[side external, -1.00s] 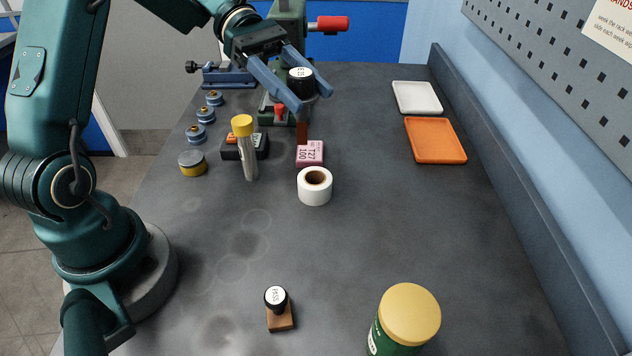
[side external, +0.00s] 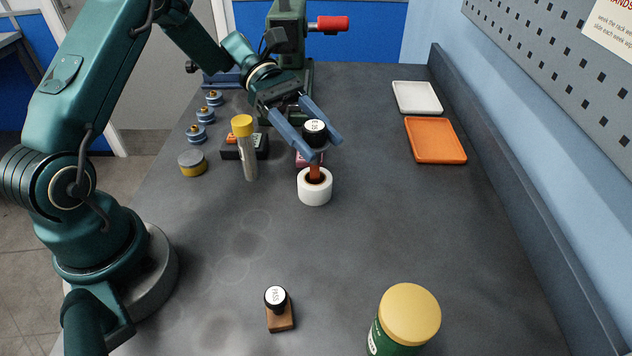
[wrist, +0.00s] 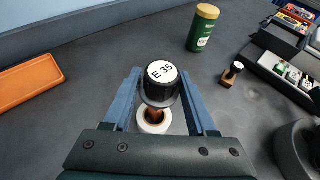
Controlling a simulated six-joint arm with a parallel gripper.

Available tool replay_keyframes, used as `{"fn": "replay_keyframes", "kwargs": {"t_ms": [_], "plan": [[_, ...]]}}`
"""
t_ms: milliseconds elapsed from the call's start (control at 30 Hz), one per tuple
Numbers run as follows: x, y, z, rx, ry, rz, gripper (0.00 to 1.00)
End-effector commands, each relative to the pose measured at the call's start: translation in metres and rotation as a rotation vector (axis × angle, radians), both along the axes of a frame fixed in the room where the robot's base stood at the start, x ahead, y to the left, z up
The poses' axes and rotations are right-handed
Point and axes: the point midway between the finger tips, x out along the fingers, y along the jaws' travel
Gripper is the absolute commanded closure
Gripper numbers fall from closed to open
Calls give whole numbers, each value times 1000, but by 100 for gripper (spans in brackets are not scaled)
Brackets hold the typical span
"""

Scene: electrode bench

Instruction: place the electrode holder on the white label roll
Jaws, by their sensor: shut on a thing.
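The electrode holder has a black cap (side external: 315,132) with a white "E 35" top and a copper-coloured shaft (side external: 314,172) below. My gripper (side external: 323,148) is shut on its black cap and holds it upright. The white label roll (side external: 315,193) stands on the bench directly under it. The shaft's lower end is at the roll's dark centre hole; I cannot tell whether it touches or is inside. In the wrist view the holder's cap (wrist: 160,84) sits between the blue fingers, with the roll (wrist: 154,122) partly hidden behind it.
An orange tray (side external: 436,141) and a white tray (side external: 417,98) lie at right. A stamp (side external: 279,309) and a green jar (side external: 403,322) stand in front. The bench right of the roll is clear.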

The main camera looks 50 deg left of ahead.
Motion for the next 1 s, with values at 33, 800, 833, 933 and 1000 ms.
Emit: {"fn": "replay_keyframes", "kwargs": {"t_ms": [33,800,833,933,1000], "plan": [[0,0,1,-1,0,0,100],[1,10,5,0,-3,4,13],[1,14,6,0,-3,4,13],[2,31,13,1,-2,6,13],[2,44,18,2,-5,6,13]]}}
